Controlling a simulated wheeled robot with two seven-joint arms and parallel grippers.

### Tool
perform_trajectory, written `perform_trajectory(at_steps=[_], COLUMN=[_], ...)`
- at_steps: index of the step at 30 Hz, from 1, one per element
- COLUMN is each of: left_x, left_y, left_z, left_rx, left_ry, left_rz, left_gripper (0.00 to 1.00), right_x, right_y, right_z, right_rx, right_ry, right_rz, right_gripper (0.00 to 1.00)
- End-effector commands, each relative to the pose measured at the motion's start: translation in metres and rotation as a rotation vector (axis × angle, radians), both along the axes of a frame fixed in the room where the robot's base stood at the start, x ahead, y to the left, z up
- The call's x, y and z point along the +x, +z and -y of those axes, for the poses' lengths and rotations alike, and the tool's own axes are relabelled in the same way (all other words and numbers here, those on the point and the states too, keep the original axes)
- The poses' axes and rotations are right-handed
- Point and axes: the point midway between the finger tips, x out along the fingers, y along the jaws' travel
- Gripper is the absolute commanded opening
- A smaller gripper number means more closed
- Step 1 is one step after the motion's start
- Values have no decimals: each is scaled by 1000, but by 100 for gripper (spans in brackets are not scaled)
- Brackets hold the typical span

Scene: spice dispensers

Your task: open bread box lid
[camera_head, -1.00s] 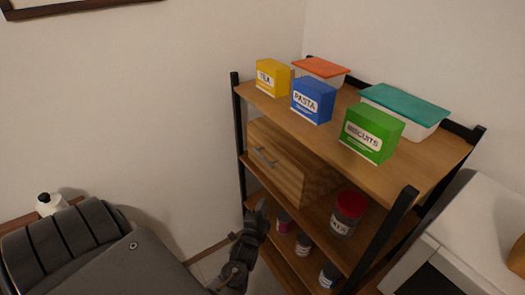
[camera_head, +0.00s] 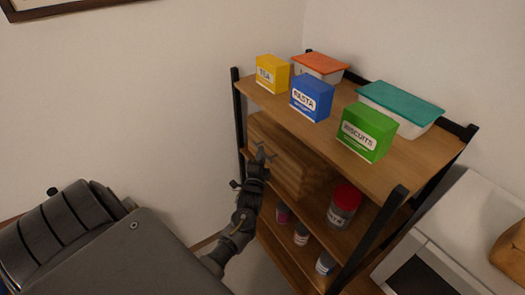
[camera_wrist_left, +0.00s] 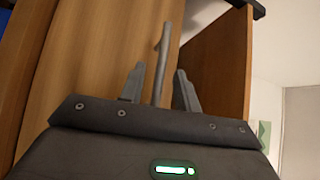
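The wooden bread box (camera_head: 312,172) sits on the shelf below the top board, its lid closed. My left gripper (camera_head: 257,168) is at its front, by the handle, and hides part of the front. In the left wrist view my two fingers (camera_wrist_left: 160,88) are open and apart. The grey bar handle (camera_wrist_left: 162,55) stands between them, against the wooden front (camera_wrist_left: 95,65). The fingers do not look closed on it; contact with either finger cannot be told. My right gripper is in neither view.
Tea (camera_head: 272,73), pasta (camera_head: 312,98) and biscuits (camera_head: 367,131) boxes stand on the top board, with two lidded tubs behind. A red-lidded jar (camera_head: 344,206) stands right of the bread box. A black shelf post (camera_head: 237,115) is close left of my gripper.

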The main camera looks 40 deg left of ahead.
Motion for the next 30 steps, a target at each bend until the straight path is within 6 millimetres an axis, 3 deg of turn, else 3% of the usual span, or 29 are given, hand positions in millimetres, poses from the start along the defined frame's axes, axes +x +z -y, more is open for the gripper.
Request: perform_trajectory(at_steps=[6, 15, 23, 30], left_x=[17, 19, 19, 19], left_y=[3, 2, 2, 2], left_z=[-9, -10, -10, -10], left_rx=[0, 0, 0, 0], left_ry=[0, -1, -1, 0], left_rz=[0, 0, -1, -1], left_gripper=[32, 32, 1, 0], right_x=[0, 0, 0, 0], right_y=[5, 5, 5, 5], right_z=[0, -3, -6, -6], right_rx=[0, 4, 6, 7], right_ry=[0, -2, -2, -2], right_rz=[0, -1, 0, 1], right_gripper=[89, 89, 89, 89])
